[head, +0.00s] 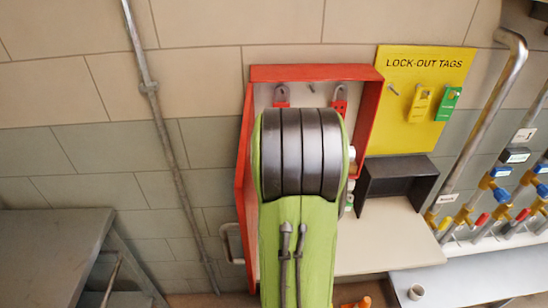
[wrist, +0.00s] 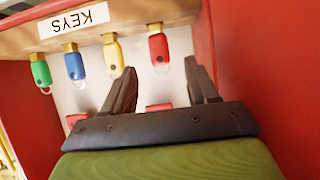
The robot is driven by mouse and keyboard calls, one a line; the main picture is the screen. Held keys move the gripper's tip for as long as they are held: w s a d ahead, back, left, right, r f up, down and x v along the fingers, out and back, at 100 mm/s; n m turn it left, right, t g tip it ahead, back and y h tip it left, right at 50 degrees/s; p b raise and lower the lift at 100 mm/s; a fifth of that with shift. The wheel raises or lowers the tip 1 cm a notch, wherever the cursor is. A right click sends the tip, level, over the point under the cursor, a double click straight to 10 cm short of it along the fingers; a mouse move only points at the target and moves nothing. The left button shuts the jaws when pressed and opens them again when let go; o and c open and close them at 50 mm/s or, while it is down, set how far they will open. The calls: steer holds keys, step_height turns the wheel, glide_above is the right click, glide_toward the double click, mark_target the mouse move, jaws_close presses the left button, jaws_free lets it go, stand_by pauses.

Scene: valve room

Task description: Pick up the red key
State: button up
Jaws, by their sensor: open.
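The red key (wrist: 158,46) hangs by a brass-coloured piece from a wooden rail in the wrist view, with a metal ring at its lower end. It is the rightmost in a row with a yellow key (wrist: 113,55), a blue key (wrist: 75,66) and a green key (wrist: 41,73). My gripper (wrist: 162,74) is open. Its two dark fingers point toward the rail, with the red key just past the fingertips, between them in the picture. I see no contact. In the head view my arm hides the fingers and the keys.
The rail (wrist: 140,16) bears a KEYS label. A red cabinet (head: 315,73) encloses this space; its red wall (wrist: 250,60) is close on the right in the wrist view. A yellow lock-out board (head: 393,125) and valve pipes stand at right. A grey bench (head: 50,235) is at left.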

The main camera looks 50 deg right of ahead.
steer(key=p+x, duration=0.1)
steer(key=x, duration=0.5)
steer(key=shift+w+d, duration=0.1)
steer(key=shift+w, duration=0.05)
steer(key=shift+r, duration=0.15)
steer(key=shift+c, duration=0.6)
steer(key=c, duration=0.9)
